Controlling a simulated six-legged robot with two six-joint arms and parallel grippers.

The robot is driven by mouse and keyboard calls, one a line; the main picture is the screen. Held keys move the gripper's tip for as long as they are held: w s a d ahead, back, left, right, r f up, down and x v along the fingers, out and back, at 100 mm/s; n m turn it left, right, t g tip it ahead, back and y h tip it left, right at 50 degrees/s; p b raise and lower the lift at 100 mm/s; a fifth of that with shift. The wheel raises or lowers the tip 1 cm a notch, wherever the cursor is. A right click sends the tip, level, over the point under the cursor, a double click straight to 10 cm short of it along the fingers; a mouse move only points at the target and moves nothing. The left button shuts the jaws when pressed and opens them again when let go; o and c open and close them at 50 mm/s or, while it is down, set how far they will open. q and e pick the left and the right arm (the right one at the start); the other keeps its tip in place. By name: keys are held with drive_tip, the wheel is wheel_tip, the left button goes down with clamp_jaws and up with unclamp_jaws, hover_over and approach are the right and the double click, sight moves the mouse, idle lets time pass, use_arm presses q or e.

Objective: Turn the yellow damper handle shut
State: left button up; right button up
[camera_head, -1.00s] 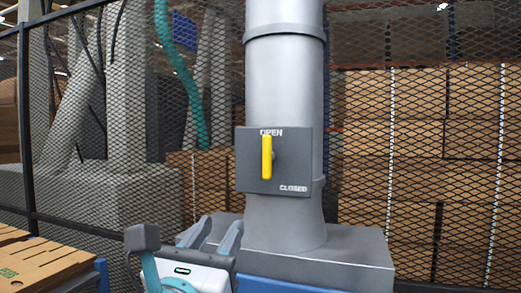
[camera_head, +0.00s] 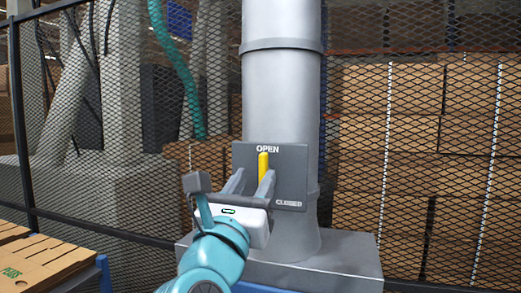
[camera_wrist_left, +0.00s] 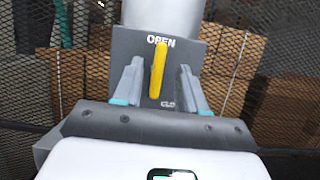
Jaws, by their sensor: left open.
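The yellow damper handle (camera_head: 263,163) stands upright on a dark grey plate (camera_head: 293,160), its top end at the word OPEN. CLOSED is printed at the plate's lower right. My left gripper (camera_head: 251,178) is open in front of the plate, its two fingers on either side of the handle's lower part in the picture; it hides that part in the head view. In the left wrist view the handle (camera_wrist_left: 158,70) shows between the open fingers (camera_wrist_left: 160,82), with gaps on both sides. I cannot tell how deep the fingers reach. My right gripper is not in view.
The plate is fixed to a vertical grey duct (camera_head: 283,95) on a grey base (camera_head: 335,262). A black mesh fence (camera_head: 400,170) stands behind, with stacked cardboard boxes beyond it. Flat cardboard (camera_head: 40,258) lies at the lower left. The space right of the duct is clear.

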sight(262, 167)
use_arm(q)
drive_tip(key=p+x, duration=0.2)
drive_tip(key=x, duration=0.2)
drive_tip(key=shift+w+d, duration=0.15)
drive_tip(key=shift+w, duration=0.05)
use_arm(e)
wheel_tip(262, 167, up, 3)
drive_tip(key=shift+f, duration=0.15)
use_arm(q)
clamp_jaws()
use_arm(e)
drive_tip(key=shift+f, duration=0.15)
